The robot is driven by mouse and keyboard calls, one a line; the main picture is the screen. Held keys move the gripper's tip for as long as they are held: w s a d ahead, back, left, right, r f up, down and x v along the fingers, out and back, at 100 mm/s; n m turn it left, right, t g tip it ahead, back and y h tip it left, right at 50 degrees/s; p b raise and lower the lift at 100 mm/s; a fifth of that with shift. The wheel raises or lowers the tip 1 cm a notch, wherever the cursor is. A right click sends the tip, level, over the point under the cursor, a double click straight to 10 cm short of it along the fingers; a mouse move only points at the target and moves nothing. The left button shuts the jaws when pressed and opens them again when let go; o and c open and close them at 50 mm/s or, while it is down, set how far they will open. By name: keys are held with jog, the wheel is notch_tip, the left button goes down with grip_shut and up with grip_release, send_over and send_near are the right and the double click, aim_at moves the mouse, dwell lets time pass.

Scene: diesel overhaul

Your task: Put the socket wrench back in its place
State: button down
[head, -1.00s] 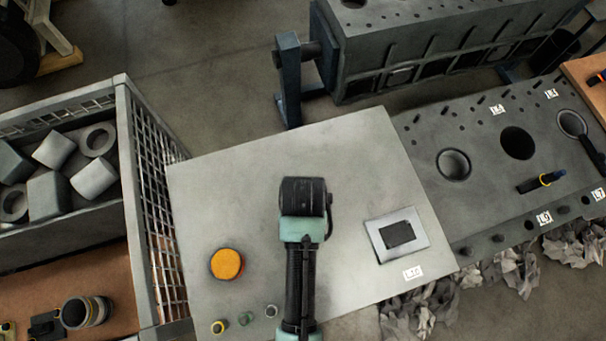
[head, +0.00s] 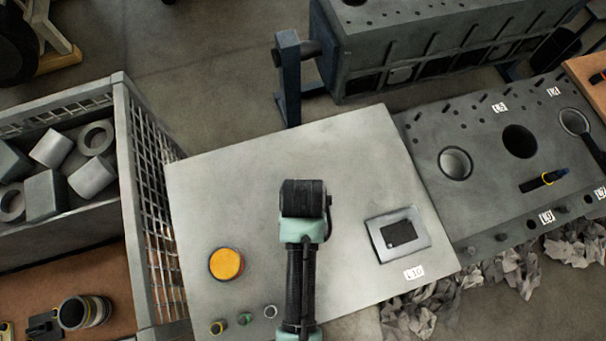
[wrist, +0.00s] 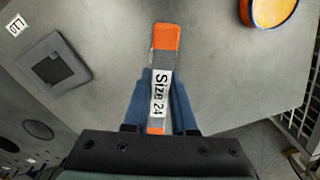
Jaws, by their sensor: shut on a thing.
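My gripper (wrist: 161,88) has two blue fingers, shut on a narrow grey bar with an orange end and a white label reading "Size 24". I take this bar to be the socket wrench (wrist: 166,38). Its orange end points away from my wrist, over the grey table top. In the head view my own arm hides the fingers and the wrench. Whether the wrench touches the table, I cannot tell. A square grey plate with a dark rectangle (head: 375,247) lies at the right of the table, apart from the gripper; it also shows in the wrist view (wrist: 29,68).
The grey table top (head: 340,150) is mostly clear. An orange disc (head: 226,264) and several small parts lie at its left and front. A mesh-sided crate (head: 122,110) of metal rings stands left. An engine block with round bores (head: 480,205) adjoins at right, with a dark yellow-ringed tool (head: 530,186).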

jog(key=shift+f, duration=0.2)
jog(key=shift+c, duration=0.4)
grip_release()
jog(key=shift+r, duration=0.1)
notch_tip(320, 180, up, 2)
jog(key=shift+r+p, duration=0.2)
jog(key=shift+p, duration=0.6)
jog(key=shift+r, duration=3.25)
